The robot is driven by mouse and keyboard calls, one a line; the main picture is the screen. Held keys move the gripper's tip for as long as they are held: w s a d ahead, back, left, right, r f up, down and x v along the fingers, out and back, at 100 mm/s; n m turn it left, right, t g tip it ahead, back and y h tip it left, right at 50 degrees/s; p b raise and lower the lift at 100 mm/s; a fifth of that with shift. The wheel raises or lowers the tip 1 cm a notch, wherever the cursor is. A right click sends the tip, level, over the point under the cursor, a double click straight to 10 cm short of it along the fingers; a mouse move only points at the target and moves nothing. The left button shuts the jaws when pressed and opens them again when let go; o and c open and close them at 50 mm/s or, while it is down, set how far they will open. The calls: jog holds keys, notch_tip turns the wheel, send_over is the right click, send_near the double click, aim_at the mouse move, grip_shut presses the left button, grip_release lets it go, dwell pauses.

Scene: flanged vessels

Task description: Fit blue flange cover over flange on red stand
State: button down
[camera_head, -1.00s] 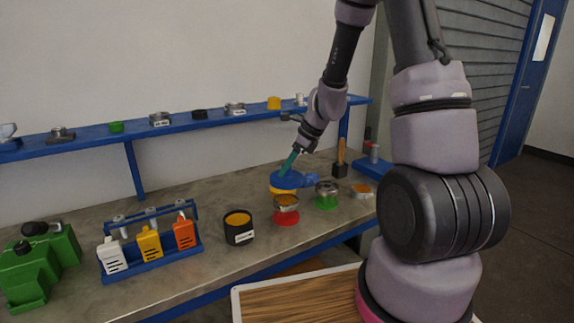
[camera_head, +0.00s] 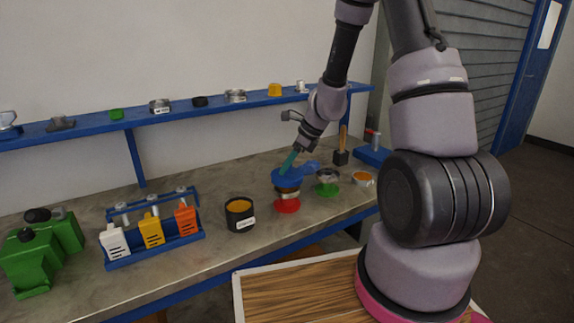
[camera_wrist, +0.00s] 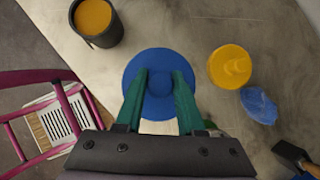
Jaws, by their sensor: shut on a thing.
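The blue flange cover (camera_head: 288,179) is held between the green fingers of my gripper (camera_head: 289,164). In the wrist view the cover (camera_wrist: 160,62) is a round blue disc with a raised centre, and my gripper (camera_wrist: 160,92) is shut on that centre. The red stand (camera_head: 287,206) is on the bench, with its metal flange (camera_head: 287,193) on top. In the head view the cover is just above the flange and looks roughly level. I cannot tell whether they touch. The cover hides the red stand in the wrist view.
A green stand (camera_head: 327,188) with a metal flange is close on the right. A black pot (camera_head: 240,216) with orange contents is on the left. In the wrist view, a yellow round part (camera_wrist: 229,66) and a crumpled blue thing (camera_wrist: 258,105) lie nearby.

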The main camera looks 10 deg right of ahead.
jog(key=shift+f, duration=0.2)
jog(key=shift+f, duration=2)
jog(key=shift+c, duration=2.2)
grip_release()
jog(key=v, duration=1.1)
notch_tip(320, 180, up, 16)
jog(key=n+t, duration=0.1)
jog(key=n, duration=0.9)
send_over(287, 176)
jog(key=s+d, duration=0.4)
jog(key=s, duration=0.4)
jog(key=s+d+r+n+t+h, duration=0.2)
jog(key=s+r+n+t+h, duration=0.1)
jog(key=s+r+n, duration=0.6)
jog(key=s+r, duration=0.1)
jog(key=s, duration=0.2)
jog(key=shift+s, duration=0.35)
